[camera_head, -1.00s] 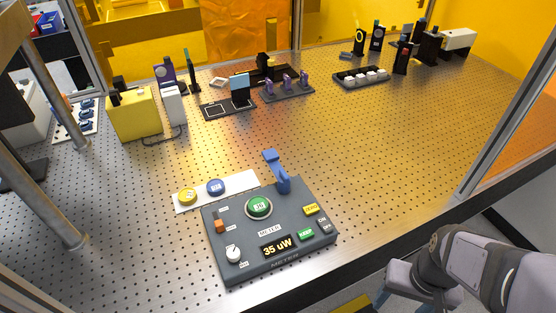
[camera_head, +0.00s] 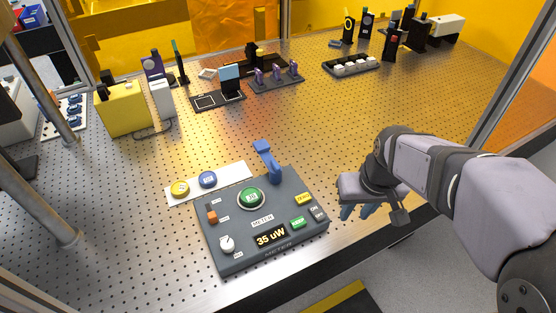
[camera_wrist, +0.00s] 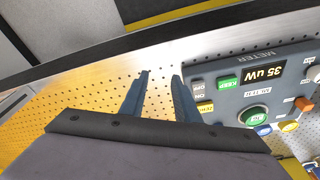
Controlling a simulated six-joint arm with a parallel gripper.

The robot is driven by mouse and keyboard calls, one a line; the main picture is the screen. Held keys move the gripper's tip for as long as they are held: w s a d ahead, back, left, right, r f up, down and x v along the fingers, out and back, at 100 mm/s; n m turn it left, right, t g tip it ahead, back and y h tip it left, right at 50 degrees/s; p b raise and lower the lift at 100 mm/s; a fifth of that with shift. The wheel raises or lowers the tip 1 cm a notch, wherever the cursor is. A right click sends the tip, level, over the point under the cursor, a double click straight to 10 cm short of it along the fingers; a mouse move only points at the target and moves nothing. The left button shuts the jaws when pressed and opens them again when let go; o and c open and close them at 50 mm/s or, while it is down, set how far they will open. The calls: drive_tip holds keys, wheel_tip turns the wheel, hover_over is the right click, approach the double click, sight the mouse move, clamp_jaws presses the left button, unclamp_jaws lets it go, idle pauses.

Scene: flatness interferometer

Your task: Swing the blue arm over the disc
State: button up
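The blue arm (camera_head: 268,161) stands at the back edge of the dark grey meter box, behind and right of the disc, its upper end pointing back and left, away from the disc. The green disc (camera_head: 250,197) sits in a round light ring on the box top; it also shows in the wrist view (camera_wrist: 254,116). The blue arm is not clear in the wrist view. My gripper (camera_head: 358,212) is right of the box, above the table's front edge. In the wrist view its two blue fingers (camera_wrist: 160,76) are apart with nothing between them.
The meter box (camera_head: 240,262) carries an orange switch, a white knob, a "35 uW" display and small buttons. A white strip (camera_head: 228,177) with yellow and blue discs lies behind it. Optics mounts stand further back.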

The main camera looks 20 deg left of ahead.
drive_tip(key=w+a+r+n+y, duration=0.1)
drive_tip(key=w+a+r, duration=0.1)
drive_tip(key=a, duration=0.3)
drive_tip(key=w+a+r+n, duration=0.1)
drive_tip(key=w+a+r, duration=0.1)
drive_tip(key=a+r, duration=0.15)
drive_tip(key=n+t+y, duration=0.1)
drive_tip(key=n, duration=0.2)
approach(277, 166)
drive_tip(key=shift+p+x, duration=1.35)
drive_tip(key=shift+x, duration=2.65)
drive_tip(key=shift+c, duration=0.6)
clamp_jaws()
